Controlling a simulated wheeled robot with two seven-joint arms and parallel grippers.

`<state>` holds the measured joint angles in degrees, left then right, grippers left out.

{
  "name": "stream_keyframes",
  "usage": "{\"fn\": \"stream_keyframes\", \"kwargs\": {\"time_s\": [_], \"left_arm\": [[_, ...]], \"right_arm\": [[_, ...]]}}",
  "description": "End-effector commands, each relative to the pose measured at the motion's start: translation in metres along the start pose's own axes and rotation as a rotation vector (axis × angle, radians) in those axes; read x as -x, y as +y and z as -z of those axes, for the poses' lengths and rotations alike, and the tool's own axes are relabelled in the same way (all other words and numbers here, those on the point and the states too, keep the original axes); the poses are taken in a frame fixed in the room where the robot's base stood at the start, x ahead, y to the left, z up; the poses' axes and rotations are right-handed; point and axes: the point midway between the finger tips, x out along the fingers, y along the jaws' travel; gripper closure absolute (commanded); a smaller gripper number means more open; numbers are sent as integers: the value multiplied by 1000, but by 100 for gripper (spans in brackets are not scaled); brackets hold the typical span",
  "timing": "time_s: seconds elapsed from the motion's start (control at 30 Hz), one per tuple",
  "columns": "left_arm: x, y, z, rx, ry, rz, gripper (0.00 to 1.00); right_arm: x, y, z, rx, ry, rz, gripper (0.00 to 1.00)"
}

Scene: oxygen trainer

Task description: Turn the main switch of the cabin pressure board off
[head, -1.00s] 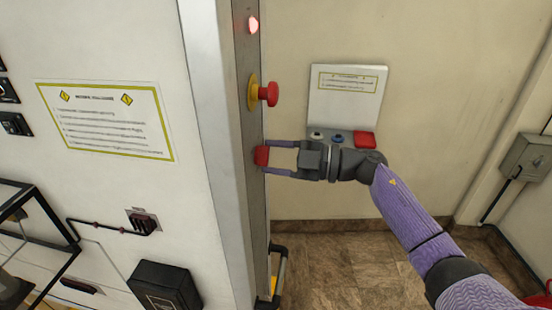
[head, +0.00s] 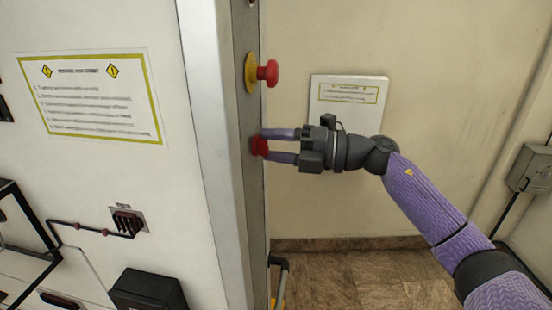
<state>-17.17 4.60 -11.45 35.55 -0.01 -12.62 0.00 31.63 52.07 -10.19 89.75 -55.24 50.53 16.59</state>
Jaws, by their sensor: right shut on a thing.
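The red switch handle (head: 260,146) sits on the narrow grey edge panel (head: 244,190) of the white cabinet, below a red mushroom button (head: 268,73) on a yellow ring. My right gripper (head: 268,146) comes from the right and is shut on the red switch handle, one finger above and one below it. The fingertips partly cover the handle, and I cannot read any position marks on it. My left gripper is not in view.
A white sloped panel (head: 347,92) with a label is on the back wall, behind my right arm. A grey box (head: 530,168) is on the right wall. A black box (head: 150,290) juts from the cabinet front at lower left. The floor (head: 365,280) at right is clear.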

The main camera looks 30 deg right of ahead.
Motion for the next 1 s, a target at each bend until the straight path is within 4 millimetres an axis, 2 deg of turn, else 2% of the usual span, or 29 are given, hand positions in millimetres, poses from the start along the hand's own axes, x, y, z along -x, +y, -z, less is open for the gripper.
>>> {"fn": "stream_keyframes", "kwargs": {"time_s": [0.03,0.4,0.7,1.0], "left_arm": [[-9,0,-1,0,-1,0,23],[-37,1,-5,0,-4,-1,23],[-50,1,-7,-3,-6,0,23],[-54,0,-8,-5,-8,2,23]], "right_arm": [[0,-5,1,43,1,3,100],[0,-3,2,349,3,3,100],[0,-1,2,501,4,3,100],[0,0,1,557,5,4,100]]}}
